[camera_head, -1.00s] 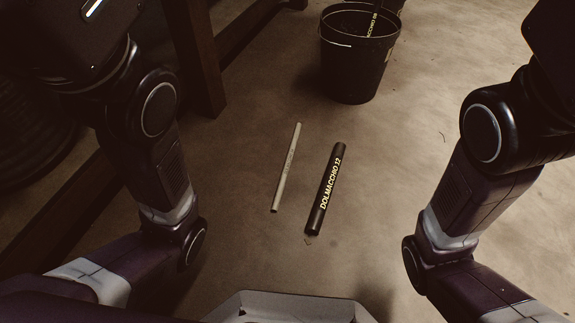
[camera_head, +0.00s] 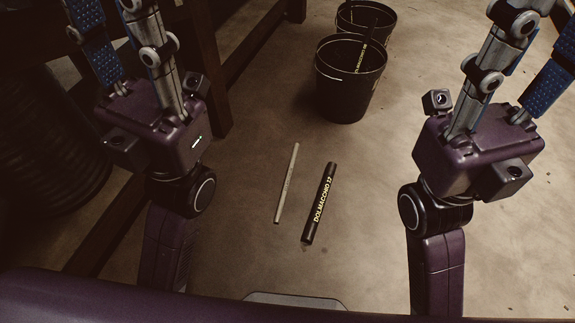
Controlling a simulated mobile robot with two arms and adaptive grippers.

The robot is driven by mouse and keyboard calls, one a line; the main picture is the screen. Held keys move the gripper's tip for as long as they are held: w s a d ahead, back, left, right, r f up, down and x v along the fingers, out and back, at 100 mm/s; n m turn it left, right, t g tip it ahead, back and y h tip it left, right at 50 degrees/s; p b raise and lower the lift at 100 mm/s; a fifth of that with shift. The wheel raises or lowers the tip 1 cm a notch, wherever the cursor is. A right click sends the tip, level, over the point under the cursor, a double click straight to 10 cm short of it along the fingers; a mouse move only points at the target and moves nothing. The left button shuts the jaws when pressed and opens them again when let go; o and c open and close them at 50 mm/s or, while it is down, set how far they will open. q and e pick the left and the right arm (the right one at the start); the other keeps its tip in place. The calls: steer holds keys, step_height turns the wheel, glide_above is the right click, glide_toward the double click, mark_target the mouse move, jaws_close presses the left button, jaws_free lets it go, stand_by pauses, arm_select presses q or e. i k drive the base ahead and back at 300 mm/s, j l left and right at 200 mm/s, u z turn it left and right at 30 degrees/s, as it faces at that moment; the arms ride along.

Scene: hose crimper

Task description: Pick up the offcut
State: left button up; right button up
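Two short pieces lie on the floor in the middle of the view. One is a black hose piece (camera_head: 319,203) with yellow lettering. The other is a thinner pale grey-beige piece (camera_head: 287,183) just to its left, not touching it. Which one is the offcut I cannot tell for sure. My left gripper (camera_head: 124,35) is at upper left, its fingers spread and nothing between them. My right gripper (camera_head: 530,55) is at upper right, also spread and empty. The fingertips of both reach the top edge or beyond. Both grippers are well apart from the pieces.
A black bucket (camera_head: 347,95) stands beyond the pieces, with a lettered black hose piece (camera_head: 366,52) in view at it. A second dark bucket (camera_head: 350,18) is behind. A dark wooden leg (camera_head: 205,75) and coiled hose (camera_head: 45,130) are at left. Floor around the pieces is clear.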

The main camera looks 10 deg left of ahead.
mark_target(288, 178)
steer(key=l+u, duration=0.1)
steer(key=u, duration=0.3)
steer(key=i+l+u, duration=0.1)
steer(key=u, duration=0.3)
steer(key=i+l+u, duration=0.15)
steer(key=l+u, duration=0.15)
steer(key=l, duration=0.7)
steer(key=l+u, duration=0.25)
steer(key=l, duration=0.75)
